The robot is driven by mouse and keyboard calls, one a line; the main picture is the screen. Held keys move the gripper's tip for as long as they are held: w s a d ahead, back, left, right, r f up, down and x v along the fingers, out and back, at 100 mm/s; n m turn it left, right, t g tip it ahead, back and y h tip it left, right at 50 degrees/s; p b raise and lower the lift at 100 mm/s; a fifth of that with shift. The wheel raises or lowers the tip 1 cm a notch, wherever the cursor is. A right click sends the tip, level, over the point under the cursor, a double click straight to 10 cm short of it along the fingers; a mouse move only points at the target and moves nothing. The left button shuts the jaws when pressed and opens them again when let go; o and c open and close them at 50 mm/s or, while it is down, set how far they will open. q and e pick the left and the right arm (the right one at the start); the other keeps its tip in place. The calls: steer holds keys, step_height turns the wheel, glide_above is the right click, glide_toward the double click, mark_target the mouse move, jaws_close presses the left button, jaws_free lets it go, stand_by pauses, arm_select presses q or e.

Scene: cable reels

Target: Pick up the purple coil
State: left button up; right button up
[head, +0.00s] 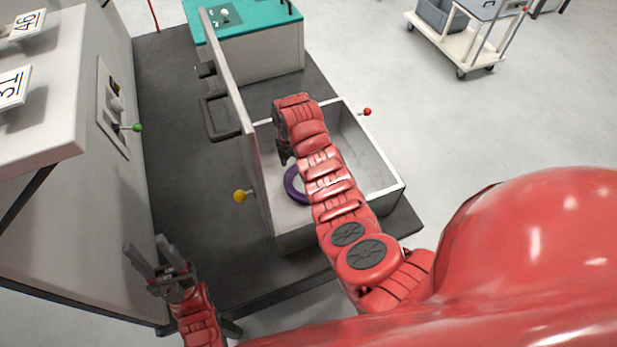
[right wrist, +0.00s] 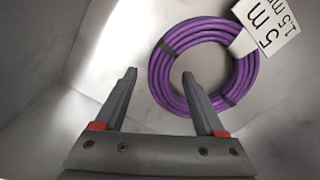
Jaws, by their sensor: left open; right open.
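The purple coil (head: 293,186) lies on the floor of an open white box (head: 386,195), partly hidden by my right arm in the head view. My right gripper (right wrist: 158,75) is open and empty. In that view its right fingertip overlaps the coil's lower left part; whether they touch I cannot tell. My left gripper (head: 143,247) is open and empty at the lower left, away from the box.
A tall panel (head: 236,95) forms the box's left side. A yellow knob (head: 240,196) and a red knob (head: 367,112) stick out near the box. A grey cabinet with a green knob (head: 137,128) stands at left. A teal-topped bench (head: 262,18) and a trolley (head: 470,48) stand behind.

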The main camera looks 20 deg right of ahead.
steer(key=shift+f, duration=0.8)
jaws_close()
stand_by(0.9)
